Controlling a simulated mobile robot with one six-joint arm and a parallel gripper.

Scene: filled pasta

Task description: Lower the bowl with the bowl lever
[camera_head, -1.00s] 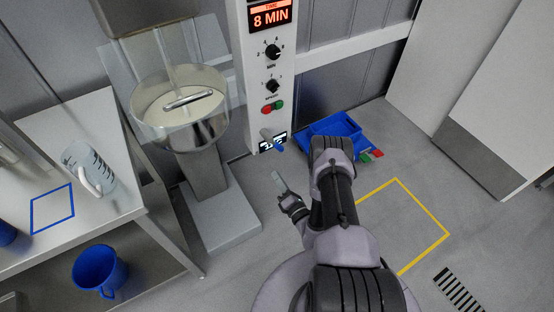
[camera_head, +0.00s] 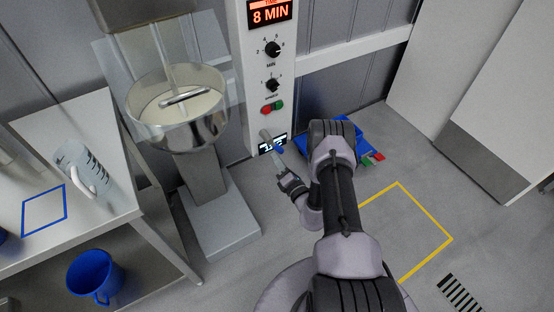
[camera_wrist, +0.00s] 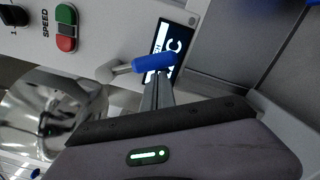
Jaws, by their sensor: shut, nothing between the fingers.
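The bowl lever, a grey arm with a blue grip (camera_wrist: 153,62), sticks out from the white machine column beside a black-and-white label; it also shows in the head view (camera_head: 277,149). My gripper (camera_wrist: 158,82) is shut and empty, with its fingertips right at the underside of the blue grip in the wrist view. I cannot tell whether they touch it. In the head view my gripper (camera_head: 274,152) is at the lever. The metal bowl (camera_head: 178,122) stands on the mixer at the left with pale contents and a tool inside; part of it shows in the wrist view (camera_wrist: 50,110).
The machine column (camera_head: 252,75) carries an 8 MIN display, two dials and red and green buttons. A steel table (camera_head: 110,190) with a measuring jug (camera_head: 82,170) is at the left, a blue bucket (camera_head: 95,277) below. A blue tray (camera_head: 304,152) lies behind my arm. The yellow-outlined floor is clear.

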